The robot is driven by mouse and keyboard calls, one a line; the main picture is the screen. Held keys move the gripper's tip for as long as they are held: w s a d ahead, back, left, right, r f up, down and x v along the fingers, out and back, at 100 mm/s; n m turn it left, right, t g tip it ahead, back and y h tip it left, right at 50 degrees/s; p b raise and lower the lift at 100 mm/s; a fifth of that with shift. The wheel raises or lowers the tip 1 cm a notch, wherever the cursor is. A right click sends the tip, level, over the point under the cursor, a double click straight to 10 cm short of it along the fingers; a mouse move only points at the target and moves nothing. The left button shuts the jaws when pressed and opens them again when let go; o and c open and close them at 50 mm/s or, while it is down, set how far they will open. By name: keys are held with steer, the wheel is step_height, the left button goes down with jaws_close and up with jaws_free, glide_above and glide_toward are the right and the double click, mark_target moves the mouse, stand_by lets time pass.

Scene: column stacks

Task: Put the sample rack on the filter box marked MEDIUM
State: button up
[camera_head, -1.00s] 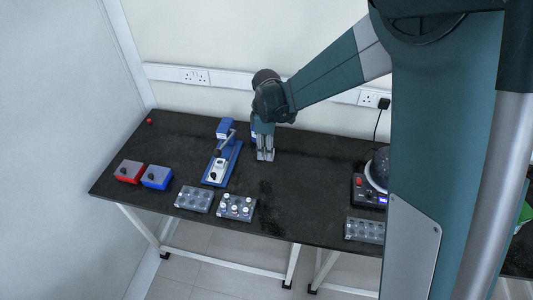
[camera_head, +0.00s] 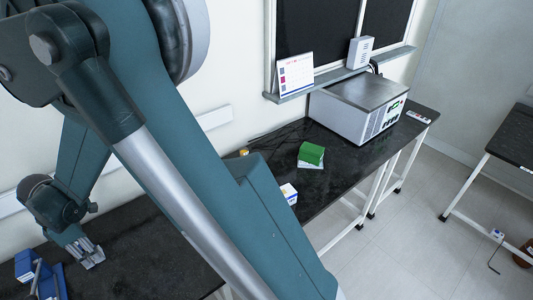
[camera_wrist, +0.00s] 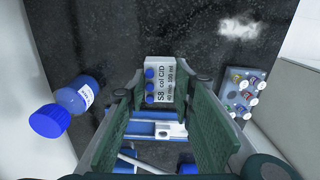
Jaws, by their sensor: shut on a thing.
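My gripper (camera_head: 91,256) is at the lower left of the head view, beside a blue stand (camera_head: 40,278) on the dark bench. In the wrist view, my gripper (camera_wrist: 160,86) is shut on a small pale rack (camera_wrist: 162,66) with a printed label reading "S8 col C/D 40 mm 100 ml". Blue caps (camera_wrist: 150,86) line its left side. In the head view the held rack cannot be made out. I can read no MEDIUM mark. A green box (camera_head: 311,153) lies on the bench, and a small white and blue box (camera_head: 288,193) shows partly behind my arm.
A large grey machine (camera_head: 358,105) stands at the bench's far end. In the wrist view, a blue-capped bottle (camera_wrist: 78,98) is at the left, a grey rack of capped vials (camera_wrist: 241,92) at the right. Bench around the green box is mostly clear.

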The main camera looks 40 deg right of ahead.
steer(key=shift+d, duration=0.1)
steer(key=w+d+r+m+p, duration=0.25)
steer(key=w+d, duration=0.25)
steer(key=d, duration=1.2)
steer(key=w+d+r+m+p, duration=0.1)
steer(key=w+d+m, duration=0.35)
steer(key=d, duration=1.15)
steer(key=w+d+r+m+p, duration=0.1)
steer(key=w+d+r+m, duration=0.35)
steer(key=d, duration=1.25)
step_height(320, 180, up, 2)
steer(key=m+p, duration=0.4)
steer(key=m, duration=0.3)
glide_above(312, 148)
steer(key=shift+d+r, duration=0.1)
steer(key=shift+d, duration=0.1)
steer(key=shift+f, duration=3.15)
